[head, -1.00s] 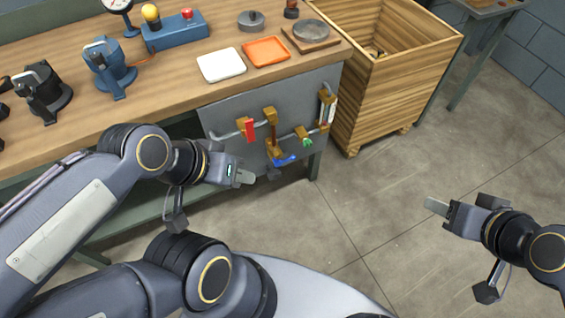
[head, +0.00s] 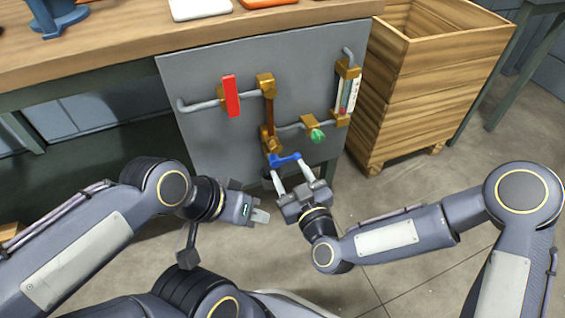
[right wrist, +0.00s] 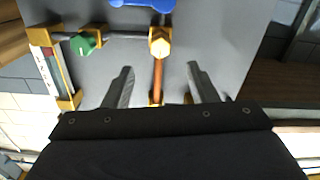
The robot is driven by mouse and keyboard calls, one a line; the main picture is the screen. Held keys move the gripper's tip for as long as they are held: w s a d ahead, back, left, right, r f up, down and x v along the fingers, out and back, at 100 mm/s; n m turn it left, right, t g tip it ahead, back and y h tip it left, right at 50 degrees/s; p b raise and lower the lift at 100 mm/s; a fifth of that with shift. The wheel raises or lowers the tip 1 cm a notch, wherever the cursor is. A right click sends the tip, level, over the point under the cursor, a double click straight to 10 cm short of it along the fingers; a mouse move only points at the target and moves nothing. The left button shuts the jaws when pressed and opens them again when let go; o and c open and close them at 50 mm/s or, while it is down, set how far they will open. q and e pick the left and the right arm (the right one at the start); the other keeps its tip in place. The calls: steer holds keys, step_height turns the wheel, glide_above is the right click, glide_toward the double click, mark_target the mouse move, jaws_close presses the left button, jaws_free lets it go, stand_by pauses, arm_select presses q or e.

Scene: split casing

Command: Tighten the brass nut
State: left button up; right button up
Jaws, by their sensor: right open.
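The brass nut appears to be the fitting (head: 270,141) at the lower end of the copper pipe (head: 269,108) on the grey panel. The right wrist view shows a hexagonal brass nut (right wrist: 159,42) beside the blue lever (right wrist: 143,3). My right gripper (head: 288,167) is open and empty at the blue lever (head: 285,160) in the head view, just below the nut. The right wrist view shows its fingers (right wrist: 160,67) spread either side of the copper pipe's line, apart from the nut. My left gripper (head: 261,215) is lower and left, side-on, with nothing visible in it.
The grey panel (head: 205,150) also carries a red handle (head: 231,96), a green knob (head: 317,135) and a gauge tube (head: 346,92). The workbench (head: 120,40) runs above it. A wooden crate (head: 425,85) stands close on the right.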

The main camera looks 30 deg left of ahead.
mark_target(277, 150)
steer(key=b+x, duration=0.1)
steer(key=x, duration=0.7)
steer(key=shift+f+b, duration=0.15)
steer(key=shift+b, duration=0.25)
steer(key=c, duration=1)
steer(key=shift+o, duration=0.2)
